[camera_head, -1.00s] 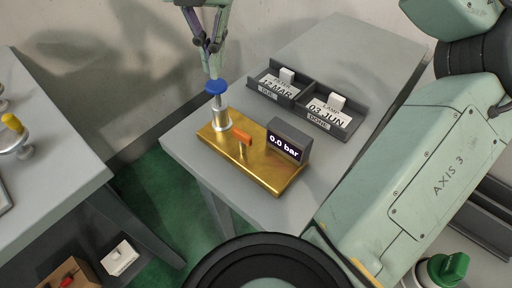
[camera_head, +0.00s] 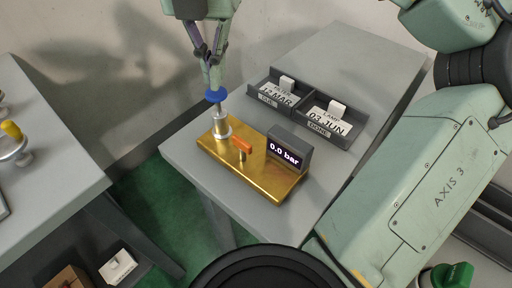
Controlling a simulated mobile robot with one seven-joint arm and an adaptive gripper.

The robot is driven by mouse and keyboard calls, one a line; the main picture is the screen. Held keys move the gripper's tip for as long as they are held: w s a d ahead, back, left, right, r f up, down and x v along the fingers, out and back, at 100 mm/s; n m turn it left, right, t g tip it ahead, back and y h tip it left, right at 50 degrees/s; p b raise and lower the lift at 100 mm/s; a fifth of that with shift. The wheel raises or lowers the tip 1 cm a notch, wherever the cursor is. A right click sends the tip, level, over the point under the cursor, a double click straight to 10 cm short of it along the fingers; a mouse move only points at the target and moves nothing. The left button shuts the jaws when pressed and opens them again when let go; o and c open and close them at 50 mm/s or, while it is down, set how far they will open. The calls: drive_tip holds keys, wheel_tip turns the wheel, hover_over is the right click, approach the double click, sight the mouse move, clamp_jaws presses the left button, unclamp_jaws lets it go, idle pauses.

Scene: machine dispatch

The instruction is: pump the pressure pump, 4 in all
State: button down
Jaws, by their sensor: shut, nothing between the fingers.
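The pressure pump stands on a gold base plate (camera_head: 262,178) at the table's left corner. Its blue knob (camera_head: 216,96) sits on a rod above a silver cylinder (camera_head: 221,126). An orange lever (camera_head: 242,146) is on the plate. A dark display (camera_head: 287,152) reads 0.0 bar. My gripper (camera_head: 214,86) is shut and points down, its fingertips at the top of the blue knob. Whether they press on it or just touch it, I cannot tell.
A dark two-compartment tray (camera_head: 304,110) with cards lies behind the pump, marked DUE and DONE. Another grey table (camera_head: 45,165) stands at the left. A green knob (camera_head: 453,276) shows at the lower right. My arm fills the right side.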

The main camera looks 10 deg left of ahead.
sight(218, 91)
drive_tip(key=shift+f, duration=0.2)
idle(0.4)
drive_tip(key=shift+f+b, duration=0.7)
drive_tip(key=shift+f, duration=0.05)
drive_tip(key=shift+s+a+f+b, duration=0.15)
drive_tip(key=shift+s+f+b, duration=0.05)
drive_tip(key=shift+f+b, duration=0.65)
drive_tip(key=shift+s+a+f+b, duration=0.1)
drive_tip(key=shift+s+f+b, duration=0.05)
drive_tip(key=shift+f+b, duration=0.7)
drive_tip(key=shift+w+d+f, duration=0.1)
drive_tip(key=shift+f, duration=0.25)
drive_tip(key=shift+w+d, duration=0.1)
drive_tip(key=shift+w, duration=0.1)
drive_tip(key=shift+w+d+r+p, duration=0.15)
drive_tip(key=shift+d+r+p, duration=0.05)
drive_tip(key=shift+r+p, duration=0.85)
drive_tip(key=shift+a+r+p, duration=0.15)
drive_tip(key=shift+r+p, duration=1.4)
drive_tip(key=shift+r, duration=0.4)
drive_tip(key=shift+f, duration=0.2)
